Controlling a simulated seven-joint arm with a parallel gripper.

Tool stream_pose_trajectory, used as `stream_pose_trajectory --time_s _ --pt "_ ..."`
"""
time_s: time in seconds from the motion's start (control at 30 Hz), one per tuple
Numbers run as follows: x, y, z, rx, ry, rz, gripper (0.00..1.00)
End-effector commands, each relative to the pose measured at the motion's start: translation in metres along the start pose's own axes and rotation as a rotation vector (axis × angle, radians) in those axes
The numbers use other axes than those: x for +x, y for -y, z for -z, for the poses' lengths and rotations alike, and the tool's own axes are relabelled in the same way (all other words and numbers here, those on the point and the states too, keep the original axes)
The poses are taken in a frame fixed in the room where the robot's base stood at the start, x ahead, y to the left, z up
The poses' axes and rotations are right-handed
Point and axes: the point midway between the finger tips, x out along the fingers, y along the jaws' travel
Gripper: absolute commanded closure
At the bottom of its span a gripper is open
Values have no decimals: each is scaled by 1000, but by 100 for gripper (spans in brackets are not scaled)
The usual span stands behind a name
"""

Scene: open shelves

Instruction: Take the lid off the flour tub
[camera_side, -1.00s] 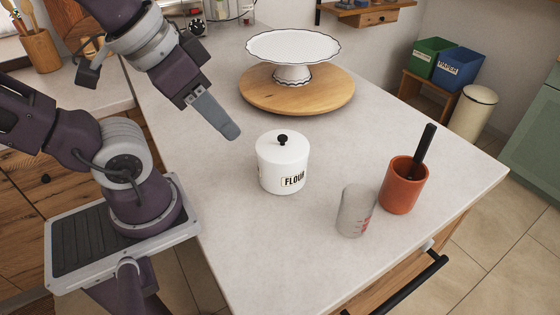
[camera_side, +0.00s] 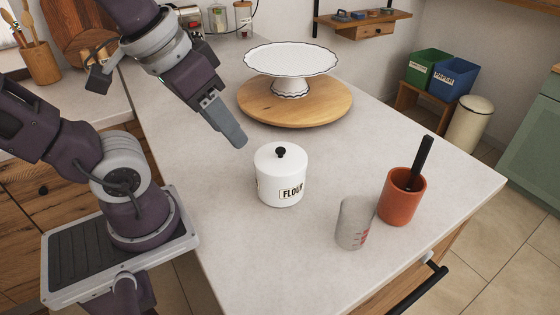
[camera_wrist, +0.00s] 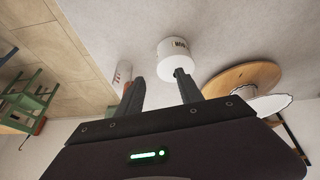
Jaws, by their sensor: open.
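The white flour tub (camera_side: 280,188) stands upright on the counter, its front labelled FLOUR. Its white lid (camera_side: 278,158) is on top, with a small black knob (camera_side: 281,152). My gripper (camera_side: 238,142) is above and to the left of the tub in the side view, apart from it. In the wrist view my gripper (camera_wrist: 158,78) shows two spread fingers with nothing between them. The tub (camera_wrist: 177,52) shows there just beyond the right fingertip, which overlaps part of it.
A measuring cup (camera_side: 354,223) and a terracotta pot (camera_side: 401,200) with a black-handled tool stand right of the tub. A white cake stand (camera_side: 291,62) sits on a round wooden board (camera_side: 295,108) behind it. The counter (camera_side: 235,255) in front is clear.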

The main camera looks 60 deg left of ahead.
Motion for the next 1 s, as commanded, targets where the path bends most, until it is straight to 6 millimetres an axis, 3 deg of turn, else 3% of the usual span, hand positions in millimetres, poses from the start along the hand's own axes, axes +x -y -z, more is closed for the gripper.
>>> stream_pose_trajectory --time_s 0.2,0.37,0.47,0.8,1.0 --pt "48 14 70 -652 261 133 56" --pt "86 26 94 -968 356 248 56" --pt "98 29 96 -1036 372 277 56" --pt "150 34 74 -1039 375 280 56" --pt "160 34 70 -1038 371 276 56"
